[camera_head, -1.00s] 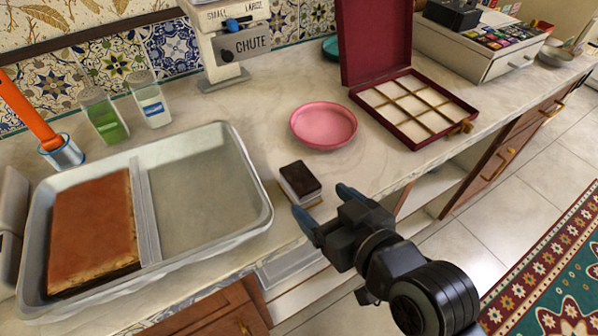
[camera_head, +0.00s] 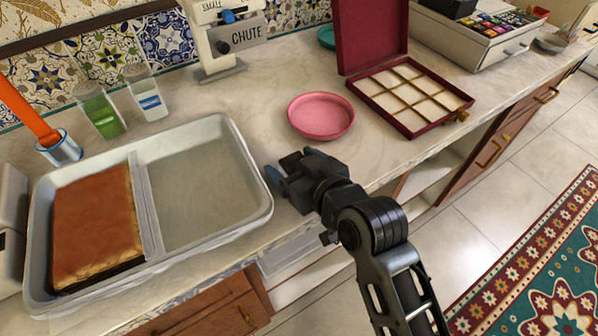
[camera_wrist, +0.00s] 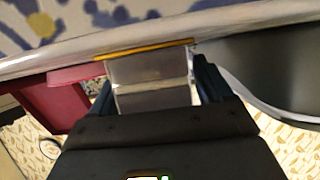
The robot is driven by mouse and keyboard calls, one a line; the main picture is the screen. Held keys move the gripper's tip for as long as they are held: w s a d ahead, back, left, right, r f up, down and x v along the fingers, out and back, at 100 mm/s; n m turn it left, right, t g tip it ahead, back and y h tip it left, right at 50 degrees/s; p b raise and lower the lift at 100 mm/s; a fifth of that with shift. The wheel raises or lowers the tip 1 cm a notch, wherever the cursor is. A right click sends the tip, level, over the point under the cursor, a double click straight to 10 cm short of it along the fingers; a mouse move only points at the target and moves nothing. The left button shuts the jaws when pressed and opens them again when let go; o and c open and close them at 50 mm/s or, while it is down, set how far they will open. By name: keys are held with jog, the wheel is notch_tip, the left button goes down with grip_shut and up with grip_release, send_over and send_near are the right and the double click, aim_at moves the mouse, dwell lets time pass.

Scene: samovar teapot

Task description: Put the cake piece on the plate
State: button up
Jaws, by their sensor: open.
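The cake piece (camera_head: 289,160), small with a dark top, stands on the counter between the tray and the plate. My gripper mostly hides it in the head view. My gripper (camera_head: 291,166) is open, with one blue finger on each side of the piece. In the wrist view, the cake piece (camera_wrist: 150,82) shows pale and brown layers between the open fingers (camera_wrist: 155,88). Whether the fingers touch it I cannot tell. The pink round plate (camera_head: 321,116) lies empty on the counter just beyond and to the right of the gripper.
A grey tray (camera_head: 244,213) with a large brown cake slab (camera_head: 92,225) in its left half is at left. An open maroon box (camera_head: 416,128) stands right of the plate. A white dispenser (camera_head: 219,45) is behind. The counter between dispenser and plate is clear.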

jog(key=shift+c, duration=0.3)
jog(key=c, duration=1.1)
jog(key=shift+r, duration=0.1)
